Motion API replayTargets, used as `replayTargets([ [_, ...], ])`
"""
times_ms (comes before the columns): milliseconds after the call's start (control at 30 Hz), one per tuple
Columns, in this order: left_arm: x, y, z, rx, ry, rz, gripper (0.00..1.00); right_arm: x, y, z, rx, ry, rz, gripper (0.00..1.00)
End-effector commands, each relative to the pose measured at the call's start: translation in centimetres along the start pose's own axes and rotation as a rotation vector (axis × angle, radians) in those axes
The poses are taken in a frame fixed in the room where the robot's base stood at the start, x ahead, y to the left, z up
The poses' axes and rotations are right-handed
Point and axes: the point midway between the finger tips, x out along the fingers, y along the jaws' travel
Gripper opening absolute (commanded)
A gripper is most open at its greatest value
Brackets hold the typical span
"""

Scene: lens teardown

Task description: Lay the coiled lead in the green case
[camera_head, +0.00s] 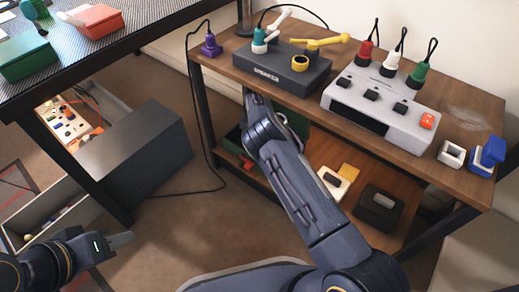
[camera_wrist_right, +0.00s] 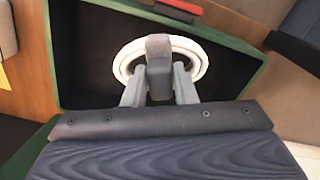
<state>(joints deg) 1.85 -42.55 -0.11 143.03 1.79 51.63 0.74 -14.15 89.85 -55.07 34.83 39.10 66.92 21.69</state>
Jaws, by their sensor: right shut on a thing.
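The coiled lead (camera_wrist_right: 199,58) is a white ring with a grey block across its middle. My right gripper (camera_wrist_right: 158,90) is shut on it, with a finger on each side of the grey block. The green case (camera_wrist_right: 52,65) is open, with a dark interior, and the lead is seen over that interior. I cannot tell whether the lead touches the bottom. In the head view the case (camera_head: 232,138) is on the lower shelf, mostly behind my right arm, which hides the right gripper and lead. My left gripper (camera_head: 122,240) is at lower left, apart from these; its opening is unclear.
The upper shelf (camera_head: 460,100) overhangs the lower one and carries a dark speaker box (camera_head: 285,80), a grey plug unit (camera_head: 375,110) and a purple plug (camera_head: 210,47). A black box (camera_head: 378,207) and a cream item (camera_head: 333,182) lie on the lower shelf. A drawer cabinet (camera_head: 140,150) stands left.

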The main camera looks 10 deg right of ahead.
Motion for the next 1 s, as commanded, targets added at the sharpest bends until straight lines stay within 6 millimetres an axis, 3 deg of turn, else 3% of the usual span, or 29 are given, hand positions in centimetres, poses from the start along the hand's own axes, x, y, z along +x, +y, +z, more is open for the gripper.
replayTargets([
  [100,1.1,-0.5,0.6,0.000,0.000,0.000,0.36,0.4,0.8,-2.0,-0.002,0.002,0.000,0.00],
  [367,2.1,-0.9,1.1,0.000,0.000,0.000,0.36,3.1,0.7,-1.7,-0.002,-0.001,0.001,0.00],
  [600,4.0,-1.8,2.0,0.000,0.000,0.000,0.36,7.1,0.7,-1.8,-0.002,0.001,0.001,0.00],
  [1000,4.1,-1.9,2.1,0.000,0.000,0.000,0.36,7.0,0.8,-2.0,-0.001,0.000,-0.001,0.00],
])
